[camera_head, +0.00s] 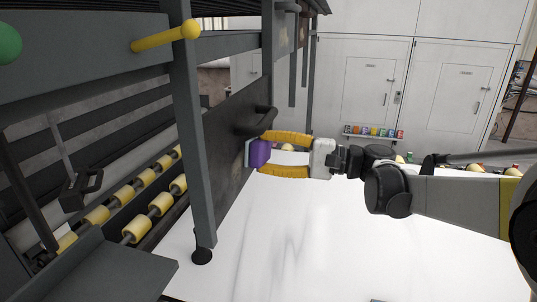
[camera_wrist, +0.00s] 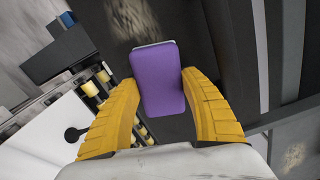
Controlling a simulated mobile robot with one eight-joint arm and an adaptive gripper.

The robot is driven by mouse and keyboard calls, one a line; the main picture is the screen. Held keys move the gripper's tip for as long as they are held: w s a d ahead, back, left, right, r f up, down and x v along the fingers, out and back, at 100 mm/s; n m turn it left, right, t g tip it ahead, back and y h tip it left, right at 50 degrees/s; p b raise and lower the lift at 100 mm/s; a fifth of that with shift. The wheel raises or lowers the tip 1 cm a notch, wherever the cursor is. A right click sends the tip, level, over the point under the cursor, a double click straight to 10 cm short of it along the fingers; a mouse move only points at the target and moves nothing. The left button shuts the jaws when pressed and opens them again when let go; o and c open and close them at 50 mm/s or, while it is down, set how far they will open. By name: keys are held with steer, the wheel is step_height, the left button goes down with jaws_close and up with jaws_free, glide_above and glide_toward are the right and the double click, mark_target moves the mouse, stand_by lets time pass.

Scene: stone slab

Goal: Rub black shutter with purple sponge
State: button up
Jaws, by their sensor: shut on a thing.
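The purple sponge (camera_head: 260,153) is held between the yellow fingers of my gripper (camera_head: 264,154), with a pale light-blue layer on its far side. In the wrist view the purple sponge (camera_wrist: 157,78) stands out past the fingertips of my gripper (camera_wrist: 160,85), its purple face toward the camera. The black shutter (camera_head: 228,135) is the dark upright panel left of my gripper. The sponge's pale side faces it and is at or very near its surface; contact cannot be told. The black shutter (camera_wrist: 190,22) fills the upper middle of the wrist view, with pale smudges on it.
A black handle (camera_head: 266,118) juts from the panel just above the sponge. A grey post (camera_head: 192,140) stands to its left, with yellow rollers (camera_head: 145,180) beyond. The white stone slab (camera_head: 310,230) below my gripper is mostly clear. Small jars (camera_head: 374,131) line a back shelf.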

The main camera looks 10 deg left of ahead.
mark_target(263, 160)
steer(key=shift+w+d+b, duration=0.15)
steer(key=shift+w+b, duration=0.3)
steer(key=shift+w, duration=1.75)
steer(key=shift+s+a+f+b, duration=0.1)
steer(key=shift+s+b, duration=0.1)
steer(key=shift+s, duration=1.1)
steer(key=shift+s+a+r+b, duration=0.1)
steer(key=shift+s+a+b, duration=0.1)
steer(key=shift+s, duration=1.15)
steer(key=shift+s+a+f+b, duration=0.1)
steer(key=shift+s+b, duration=0.1)
steer(key=shift+s, duration=1.1)
steer(key=shift+s+a, duration=0.15)
steer(key=shift+s, duration=1.95)
steer(key=shift+s+a, duration=0.1)
steer(key=shift+s, duration=1.95)
steer(key=shift+w, duration=0.1)
steer(key=shift+d, duration=0.2)
steer(key=shift+s+d, duration=0.2)
steer(key=shift+d, duration=2.6)
